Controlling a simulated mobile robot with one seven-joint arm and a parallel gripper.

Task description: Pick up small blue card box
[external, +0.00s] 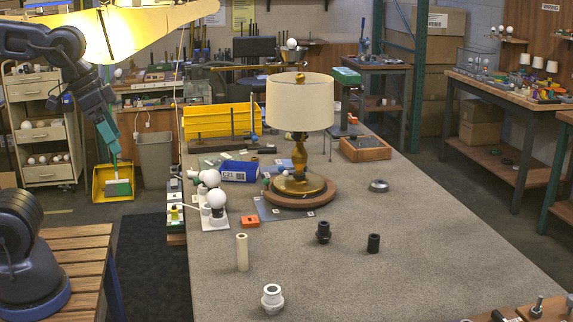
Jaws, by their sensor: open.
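The small blue card box (238,171) lies on the grey workbench (340,260), left of the table lamp. It has a white printed label on its side and sits behind the white bulb holders. My gripper (113,150) is at the upper left, off the left side of the bench, pointing down with its teal fingers open. It is well apart from the box, and nothing shows between the fingers.
The lamp (300,104) stands close right of the box on a round base. A yellow bin rack (220,121) is behind it. White bulbs (214,199) and an orange block (250,221) are in front. A cream tube (242,252) and several fittings stand nearer.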

